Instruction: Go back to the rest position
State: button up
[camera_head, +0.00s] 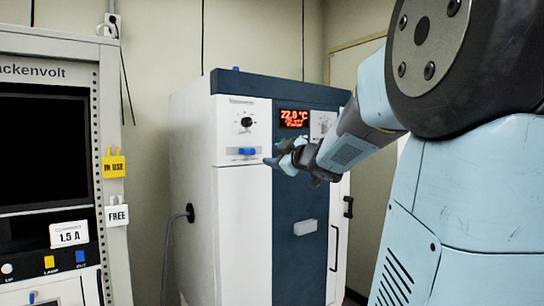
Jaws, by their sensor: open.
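My gripper (283,162) is at the end of my arm, which reaches in from the right. It is open, and I see nothing held in it. It is in front of the upper part of the freeze dryer (240,235), a white cabinet with a dark blue front panel. The fingers are close to a blue handle (247,151) on the white panel, just right of it and lower. I cannot tell whether they touch the cabinet. A black knob (246,121) is above the blue handle. A red display (293,118) reads 22.0 °C.
A grey rack (112,150) with a dark screen stands at the left, with a yellow "IN USE" tag (114,166) and a white "FREE" tag (117,214). A cable (178,216) runs from the dryer's side. A gap separates rack and dryer. A door is behind at the right.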

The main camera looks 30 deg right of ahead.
dwell(0.5)
jog(key=s+a+f+m+g+h, duration=0.1)
jog(key=s+a+f+m+g, duration=0.4)
jog(key=s, duration=0.8)
jog(key=s+a+f+m+g+h, duration=0.1)
jog(key=s+a+f+m+g, duration=0.4)
jog(key=s+a+f, duration=0.6)
notch_tip(320, 180, down, 5)
jog(key=s+g, duration=0.2)
jog(key=shift+s+r+m+h, duration=0.15)
jog(key=shift+s+m+h, duration=0.15)
jog(key=shift+s, duration=0.05)
jog(key=shift+c, duration=0.3)
